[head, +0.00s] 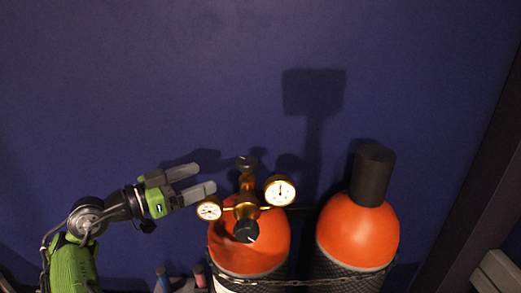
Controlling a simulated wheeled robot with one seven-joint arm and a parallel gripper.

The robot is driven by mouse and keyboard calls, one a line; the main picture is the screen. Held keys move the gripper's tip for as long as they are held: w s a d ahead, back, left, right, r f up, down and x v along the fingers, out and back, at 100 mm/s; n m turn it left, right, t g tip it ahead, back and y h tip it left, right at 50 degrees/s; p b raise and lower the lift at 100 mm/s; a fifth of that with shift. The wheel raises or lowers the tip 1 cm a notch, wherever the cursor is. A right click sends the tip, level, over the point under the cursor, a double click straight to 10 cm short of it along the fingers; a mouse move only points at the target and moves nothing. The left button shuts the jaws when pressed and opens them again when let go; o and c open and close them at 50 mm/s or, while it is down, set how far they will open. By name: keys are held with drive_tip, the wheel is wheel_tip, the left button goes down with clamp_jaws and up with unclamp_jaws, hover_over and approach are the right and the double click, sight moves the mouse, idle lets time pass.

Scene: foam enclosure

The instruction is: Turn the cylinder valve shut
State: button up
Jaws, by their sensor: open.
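The left gas cylinder (268,258) has an orange shoulder and a brass regulator (246,205) on top. A small dark knob (246,163) tops the brass stem, and a larger black knob (245,231) faces the front. Two round gauges sit at the sides, the left gauge (209,210) and the right gauge (280,191). My gripper (207,178) is open and empty, to the left of the regulator, with its fingers pointing right. Its lower fingertip appears close to the left gauge; I cannot tell whether they touch.
A second orange cylinder (350,237) with a black cap (372,175) stands to the right. A chain (300,282) runs across the fronts of both cylinders. The dark blue wall (160,80) is behind. Small blue and red items (162,277) are low at left. A dark post (470,190) stands at right.

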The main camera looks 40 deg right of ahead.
sight(252, 158)
drive_tip(key=d, duration=0.4)
drive_tip(key=s+d, duration=0.1)
drive_tip(key=d, duration=0.9)
drive_tip(key=shift+s+d+r, duration=0.2)
drive_tip(key=shift+d+f, duration=0.1)
drive_tip(key=shift+d, duration=0.1)
drive_tip(key=shift+a, duration=0.1)
drive_tip(key=c, duration=1)
